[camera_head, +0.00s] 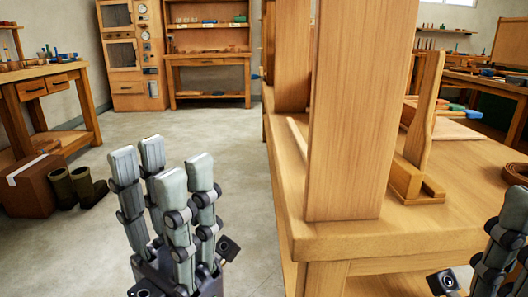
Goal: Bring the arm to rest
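My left gripper (162,178) points upward in the lower left of the head view, over the open floor and to the left of the wooden bench. Its grey-padded fingers stand extended and apart, with nothing between them. My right gripper (505,240) shows only in part at the lower right edge, in front of the bench's right side. Part of it is cut off by the frame, so I cannot tell whether it is open or shut or holds anything.
A wooden bench (440,222) with tall upright boards (350,110) fills the middle and right. At left stand a worktable (40,72), a cardboard box (30,190) and dark boots (85,187). A cabinet (130,60) and shelf desk (208,60) stand behind. The grey floor between is clear.

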